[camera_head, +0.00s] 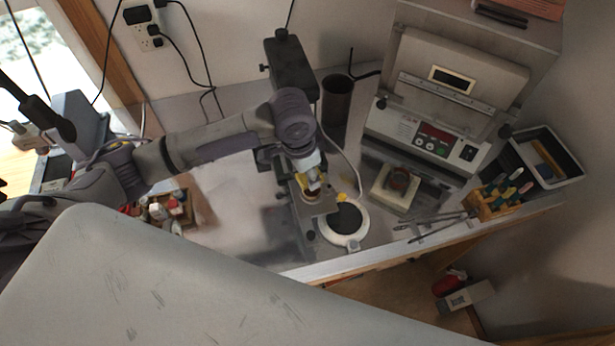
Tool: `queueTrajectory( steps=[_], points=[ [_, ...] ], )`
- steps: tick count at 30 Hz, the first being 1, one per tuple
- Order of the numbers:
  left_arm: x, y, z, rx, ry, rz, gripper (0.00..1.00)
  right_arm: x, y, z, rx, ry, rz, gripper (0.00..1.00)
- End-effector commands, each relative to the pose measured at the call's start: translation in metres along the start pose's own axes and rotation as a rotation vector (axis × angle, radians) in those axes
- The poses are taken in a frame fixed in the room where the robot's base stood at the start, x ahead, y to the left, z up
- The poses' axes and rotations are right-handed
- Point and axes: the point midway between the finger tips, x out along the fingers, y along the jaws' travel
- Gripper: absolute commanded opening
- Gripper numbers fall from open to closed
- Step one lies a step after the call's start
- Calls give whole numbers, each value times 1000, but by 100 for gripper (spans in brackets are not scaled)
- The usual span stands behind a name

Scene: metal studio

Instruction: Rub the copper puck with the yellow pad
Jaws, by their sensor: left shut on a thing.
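My left arm reaches in from the left. Its gripper (311,180) points down over the small grey stage of a dark stand and is shut on the yellow pad (314,184). The pad shows only in part between the fingers. Just under it, a small brownish disc, which looks like the copper puck (311,197), lies on the stage (322,208). The gripper hides much of the puck, and I cannot tell whether the pad touches it. My right gripper is not in view.
A white round plate with a dark top (345,220) stands right of the stage. A pale block with a dark round vessel (400,182) sits before an open furnace (440,130). Tongs (440,220) and a tool rack (495,204) lie right. The bench left of the stand is mostly clear.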

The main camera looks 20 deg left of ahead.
Motion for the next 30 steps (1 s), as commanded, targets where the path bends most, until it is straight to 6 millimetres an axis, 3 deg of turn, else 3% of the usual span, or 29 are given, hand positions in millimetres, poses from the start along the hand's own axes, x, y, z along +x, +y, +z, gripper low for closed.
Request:
queueTrajectory(
  steps=[16, 30],
  points=[
    [-54, 0, -8, 1, 2, 0, 0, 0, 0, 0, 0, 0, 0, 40],
    [-63, -1, -11, 0, 11, -4, 0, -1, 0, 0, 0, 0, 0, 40]
  ],
)
